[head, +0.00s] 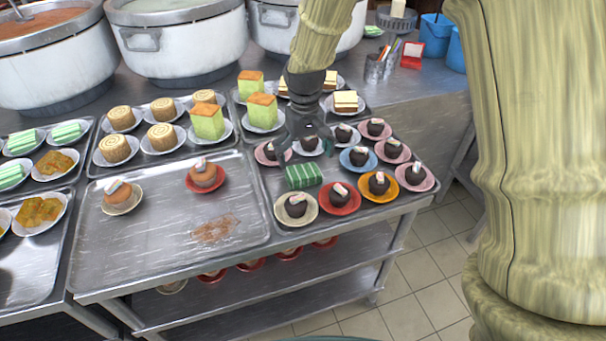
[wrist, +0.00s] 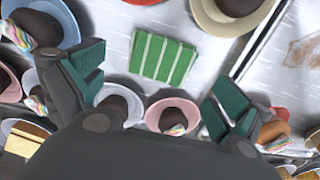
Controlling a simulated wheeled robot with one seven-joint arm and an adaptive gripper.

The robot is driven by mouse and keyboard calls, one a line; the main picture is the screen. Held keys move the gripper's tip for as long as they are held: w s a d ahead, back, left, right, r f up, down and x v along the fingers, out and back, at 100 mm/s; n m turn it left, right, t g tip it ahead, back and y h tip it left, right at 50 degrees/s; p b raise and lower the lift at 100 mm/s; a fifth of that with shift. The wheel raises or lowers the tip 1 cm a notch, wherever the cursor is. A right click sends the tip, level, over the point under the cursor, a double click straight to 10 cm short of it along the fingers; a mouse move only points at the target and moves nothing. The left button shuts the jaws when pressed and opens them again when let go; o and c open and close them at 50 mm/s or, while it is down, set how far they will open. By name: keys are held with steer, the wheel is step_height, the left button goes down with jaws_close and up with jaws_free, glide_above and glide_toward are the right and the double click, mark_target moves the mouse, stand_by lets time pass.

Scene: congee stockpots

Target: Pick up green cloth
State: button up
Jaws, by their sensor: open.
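The green cloth (head: 303,176) is a small folded piece with pale stripes. It lies flat on the right-hand metal tray (head: 275,205), beside plates with dark cupcakes. In the wrist view the green cloth (wrist: 163,57) shows whole on the tray, ahead of my fingers and roughly between them. My gripper (head: 302,140) is open and empty, above the tray just behind the cloth in the head view. In the wrist view my gripper (wrist: 160,90) shows its two fingers spread wide, with green inner pads. No touch with the cloth shows.
Dark cupcakes on a red plate (head: 340,198), a cream plate (head: 295,210) and several other plates stand close around the cloth. The left tray (head: 150,250) holds two brown cakes and crumbs. Large pots (head: 178,40) stand behind. Tall green cakes (head: 207,120) stand at the back.

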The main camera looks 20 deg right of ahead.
mark_target(304, 171)
steer(key=shift+f+p, duration=0.35)
steer(key=shift+f, duration=2.6)
steer(key=shift+c, duration=0.4)
steer(key=c, duration=0.9)
steer(key=shift+r+b, duration=0.35)
steer(key=shift+r, duration=4.65)
